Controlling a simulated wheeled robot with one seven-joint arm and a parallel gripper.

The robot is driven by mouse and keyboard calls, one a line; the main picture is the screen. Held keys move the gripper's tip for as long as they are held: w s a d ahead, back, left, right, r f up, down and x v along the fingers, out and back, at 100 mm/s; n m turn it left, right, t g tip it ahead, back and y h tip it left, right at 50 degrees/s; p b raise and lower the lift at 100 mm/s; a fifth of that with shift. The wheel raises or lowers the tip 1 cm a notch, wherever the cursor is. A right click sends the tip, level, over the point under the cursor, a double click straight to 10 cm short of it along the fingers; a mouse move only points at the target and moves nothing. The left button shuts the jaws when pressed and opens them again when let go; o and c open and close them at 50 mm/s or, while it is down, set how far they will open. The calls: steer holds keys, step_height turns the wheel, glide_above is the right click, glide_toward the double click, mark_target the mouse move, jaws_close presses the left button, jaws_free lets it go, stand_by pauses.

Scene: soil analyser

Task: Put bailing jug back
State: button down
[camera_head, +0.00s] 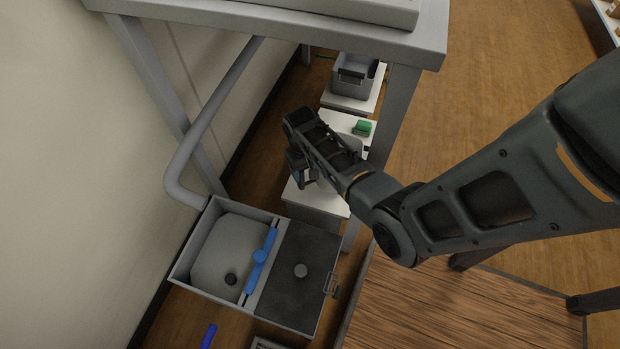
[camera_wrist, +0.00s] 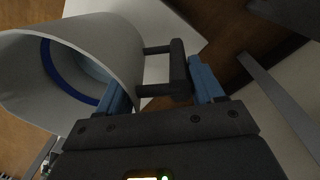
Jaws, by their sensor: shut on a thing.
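The bailing jug (camera_wrist: 120,50) is a pale grey, round vessel with a blue ring inside and a dark bracket handle (camera_wrist: 180,68). In the wrist view its mouth faces left and the handle is on its right side. My gripper (camera_wrist: 160,88) has its blue fingers closed on the handle, one finger on each side. In the head view my gripper (camera_head: 299,176) is over a low white stand below the bench, and my arm hides most of the jug there. I cannot tell whether the jug touches the stand.
A grey basin unit (camera_head: 182,272) with a blue bar (camera_head: 262,258) and a dark lid (camera_head: 298,275) stands at lower left. A grey bin (camera_head: 352,78) and a small green item (camera_head: 362,127) are behind my gripper. Bench legs (camera_head: 395,115) stand close to my arm.

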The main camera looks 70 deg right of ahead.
mark_target(307, 183)
steer(key=shift+f+b, duration=0.75)
steer(key=shift+f, duration=1.45)
steer(key=shift+f, duration=0.1)
steer(key=shift+c, duration=0.7)
jaws_free()
